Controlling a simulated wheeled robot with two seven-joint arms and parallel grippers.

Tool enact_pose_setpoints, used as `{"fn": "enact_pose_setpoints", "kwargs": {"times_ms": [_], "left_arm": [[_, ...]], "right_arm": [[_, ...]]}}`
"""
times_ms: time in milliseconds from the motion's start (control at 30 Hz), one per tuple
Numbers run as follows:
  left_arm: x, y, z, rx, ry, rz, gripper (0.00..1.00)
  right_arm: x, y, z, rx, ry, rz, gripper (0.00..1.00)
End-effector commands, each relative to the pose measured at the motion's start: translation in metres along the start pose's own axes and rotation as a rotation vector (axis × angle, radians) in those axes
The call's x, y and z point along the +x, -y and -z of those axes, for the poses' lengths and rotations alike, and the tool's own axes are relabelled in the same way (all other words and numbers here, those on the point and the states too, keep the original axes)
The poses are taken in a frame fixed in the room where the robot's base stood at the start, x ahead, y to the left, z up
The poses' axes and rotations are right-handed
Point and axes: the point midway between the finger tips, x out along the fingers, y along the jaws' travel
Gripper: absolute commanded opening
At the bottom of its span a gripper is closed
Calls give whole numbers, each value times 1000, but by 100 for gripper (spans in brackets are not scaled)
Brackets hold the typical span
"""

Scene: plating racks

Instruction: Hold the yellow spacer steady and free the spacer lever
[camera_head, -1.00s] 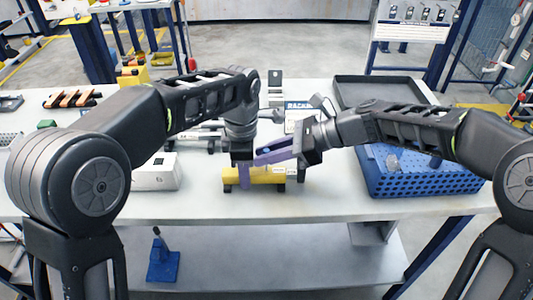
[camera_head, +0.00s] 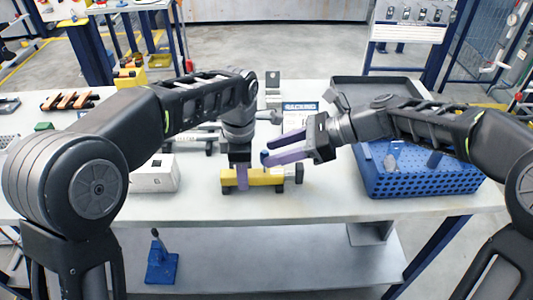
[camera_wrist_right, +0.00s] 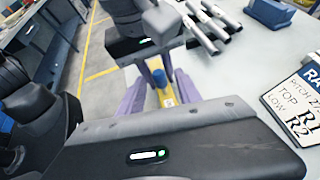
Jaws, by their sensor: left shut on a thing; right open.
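The yellow spacer (camera_head: 268,177) lies on the white bench in the head view. My left gripper (camera_head: 242,180) comes down from above and is shut on the spacer's left part. A small blue knob (camera_head: 264,155), which looks like the top of the spacer lever, shows above the spacer. My right gripper (camera_head: 267,151) reaches in from the right with its purple fingers spread. In the right wrist view the blue knob (camera_wrist_right: 160,76) shows between the purple fingers, with a yellow part (camera_wrist_right: 167,98) below. I cannot tell whether the fingers touch it.
A blue perforated crate (camera_head: 420,183) stands to the right, with a dark tray (camera_head: 375,83) behind it. A white box (camera_head: 154,178) stands to the left. A lettered sign (camera_head: 300,108) and metal parts lie behind the spacer. The bench front is clear.

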Motion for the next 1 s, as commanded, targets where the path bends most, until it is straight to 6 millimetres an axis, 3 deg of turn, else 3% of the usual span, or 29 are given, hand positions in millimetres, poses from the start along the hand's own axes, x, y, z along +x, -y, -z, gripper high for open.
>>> {"fn": "enact_pose_setpoints", "kwargs": {"times_ms": [200, 400, 900, 933, 1000], "left_arm": [[0, 0, 0, -1, 0, 0, 0], [0, 0, 0, -1, 0, 0, 0], [0, 0, 1, -1, -1, 0, 0], [0, 0, 1, -1, -1, 0, 31], [0, 0, 1, -1, -1, 0, 37]], "right_arm": [[-47, 1, 0, -2, 0, 5, 41], [-78, 1, 0, 0, 0, 2, 41], [-86, 0, 0, 0, 0, -1, 41], [-86, 0, 0, 0, 0, -1, 41], [-86, 0, 0, 0, 0, -1, 41]]}}
